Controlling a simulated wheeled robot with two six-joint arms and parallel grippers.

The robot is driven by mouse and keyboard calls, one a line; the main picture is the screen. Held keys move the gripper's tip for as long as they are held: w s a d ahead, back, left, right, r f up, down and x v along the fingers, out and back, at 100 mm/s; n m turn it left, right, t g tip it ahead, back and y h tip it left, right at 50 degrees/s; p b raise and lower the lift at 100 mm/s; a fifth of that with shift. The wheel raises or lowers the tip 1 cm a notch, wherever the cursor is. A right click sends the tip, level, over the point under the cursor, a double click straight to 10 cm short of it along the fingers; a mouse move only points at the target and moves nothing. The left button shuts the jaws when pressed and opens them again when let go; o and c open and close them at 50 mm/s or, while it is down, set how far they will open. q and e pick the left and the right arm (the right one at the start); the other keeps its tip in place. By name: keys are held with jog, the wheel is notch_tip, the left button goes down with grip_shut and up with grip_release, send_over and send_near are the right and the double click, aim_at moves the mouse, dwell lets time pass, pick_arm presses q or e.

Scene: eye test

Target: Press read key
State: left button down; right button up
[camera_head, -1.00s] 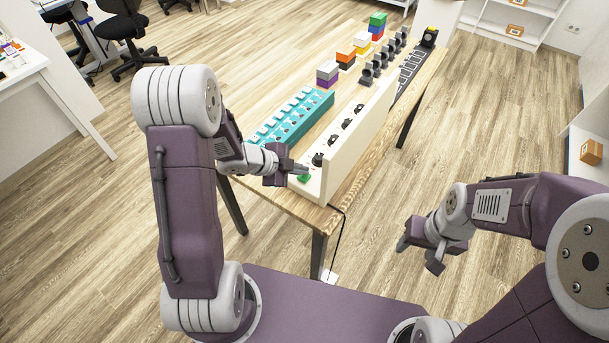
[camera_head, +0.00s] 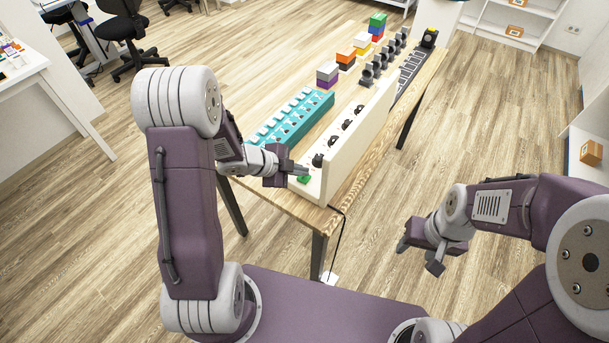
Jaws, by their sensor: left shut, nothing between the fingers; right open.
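A green key (camera_head: 304,180) sits at the near end of a long cream-white device (camera_head: 352,140) on the wooden table; no label can be read on it. My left gripper (camera_head: 303,169) is shut and empty, with its fingertips just above or at the green key. I cannot tell whether they touch it. My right gripper (camera_head: 419,252) is open and empty, out over the floor to the right of the table.
A teal rack (camera_head: 292,122) with white-topped pieces stands left of the device. The table's near corner (camera_head: 322,218) is bare.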

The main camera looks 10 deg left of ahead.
aim_at(301, 178)
pick_arm(q)
jog(key=shift+f, duration=0.1)
dwell(0.5)
jog(key=shift+f+b, duration=0.3)
jog(key=shift+f, duration=0.1)
jog(key=shift+r, duration=0.1)
jog(key=shift+r+p, duration=0.4)
jog(key=shift+p, duration=0.2)
notch_tip(301, 178, up, 6)
jog(key=p, duration=0.6)
jog(key=shift+r, duration=0.15)
